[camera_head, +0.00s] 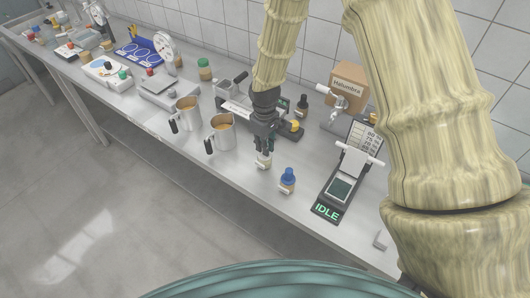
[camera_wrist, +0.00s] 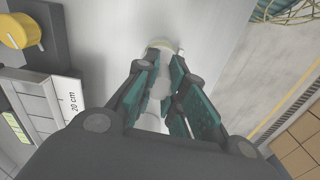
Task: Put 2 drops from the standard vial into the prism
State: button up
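My gripper (camera_head: 265,146) points down over a small pale vial (camera_head: 263,160) on the bench. In the wrist view my gripper's teal fingers (camera_wrist: 165,68) stand a little apart, with something whitish between them. The vial's pale rim (camera_wrist: 160,44) shows just past the fingertips. I cannot tell whether the fingers press on it, and its name cannot be read. A blue-capped bottle (camera_head: 288,178) stands to its right. Further right is an instrument with a dark window (camera_head: 339,190), which looks like the prism, its white lid (camera_head: 355,161) raised and a display reading IDLE (camera_head: 326,212).
Two metal jugs (camera_head: 222,138) (camera_head: 188,118) stand left of my gripper. A dark dropper bottle (camera_head: 302,104) and a device with a yellow knob (camera_head: 294,125) are behind it. The bench's front edge is close, with little clutter there.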

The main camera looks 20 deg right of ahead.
jog(key=shift+r+p, duration=2.4)
jog(key=shift+r, duration=1.15)
